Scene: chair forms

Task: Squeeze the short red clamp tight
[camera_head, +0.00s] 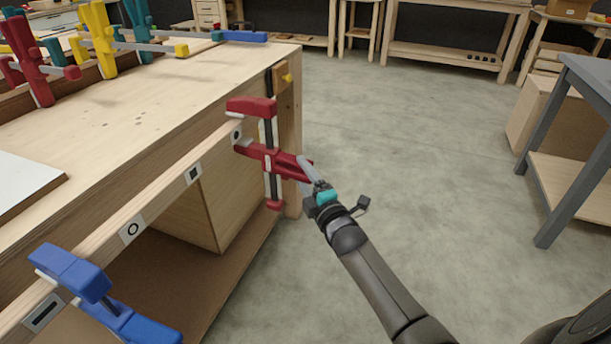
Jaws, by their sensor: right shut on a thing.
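The short red clamp (270,156) hangs upright on the front rail of the workbench, near the bench's right corner. Its upper jaw lies over the rail's top and its dark bar runs down in front. My right gripper (306,170) comes in from the lower right and is shut on the clamp's red handle part at the clamp's right side. The fingertips are partly hidden against the handle. I cannot tell how tightly the jaws press the rail. My left gripper is not in view.
A blue clamp (74,272) sits on the rail at lower left. The rail (160,202) carries marked plates. More red, yellow and teal clamps stand at the back of the workbench (150,105). A grey table (590,80) stands right; floor between is clear.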

